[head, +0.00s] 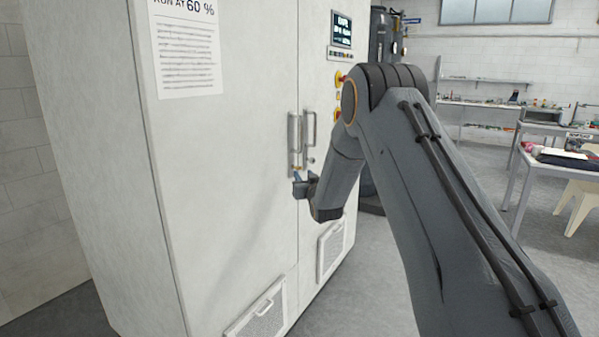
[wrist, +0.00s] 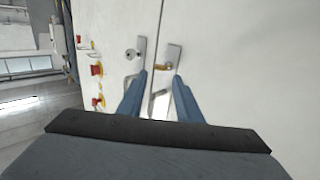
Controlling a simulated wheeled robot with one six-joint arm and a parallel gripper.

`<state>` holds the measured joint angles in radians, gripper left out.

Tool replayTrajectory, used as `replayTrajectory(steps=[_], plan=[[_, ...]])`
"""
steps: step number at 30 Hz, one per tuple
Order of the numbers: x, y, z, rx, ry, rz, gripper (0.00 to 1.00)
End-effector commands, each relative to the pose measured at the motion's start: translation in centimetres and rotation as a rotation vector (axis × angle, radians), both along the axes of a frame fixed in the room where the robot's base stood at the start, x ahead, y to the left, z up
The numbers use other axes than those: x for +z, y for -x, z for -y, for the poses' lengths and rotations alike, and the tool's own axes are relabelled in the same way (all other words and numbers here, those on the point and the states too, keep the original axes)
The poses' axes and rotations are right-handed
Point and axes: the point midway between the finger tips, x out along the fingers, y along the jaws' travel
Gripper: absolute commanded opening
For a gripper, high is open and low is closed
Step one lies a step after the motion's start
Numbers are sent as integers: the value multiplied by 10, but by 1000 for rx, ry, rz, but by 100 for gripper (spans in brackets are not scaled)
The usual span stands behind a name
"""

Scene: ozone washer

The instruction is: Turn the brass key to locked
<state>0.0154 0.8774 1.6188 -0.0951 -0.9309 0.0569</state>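The small brass key (wrist: 162,66) sits at the end of a metal door handle plate (wrist: 174,55) in the wrist view. It appears to lie roughly sideways, pointing left in that picture. In the head view, brass (head: 297,167) shows at the bottom of the left door handle (head: 292,138), just above my gripper (head: 300,184). In the wrist view, my gripper (wrist: 159,77) has its two blue fingers apart. The key appears between and just beyond the fingertips, with no visible contact. Whether the key is at the locked mark cannot be told.
The white cabinet (head: 230,200) has two doors meeting at a seam. Open floor (head: 375,270) lies right of the cabinet.

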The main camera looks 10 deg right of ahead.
Motion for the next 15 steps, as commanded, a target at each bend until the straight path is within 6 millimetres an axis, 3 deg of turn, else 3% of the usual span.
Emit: replayTrajectory(steps=[15], plan=[[0,-63,-4,0,-1,-3,32]])
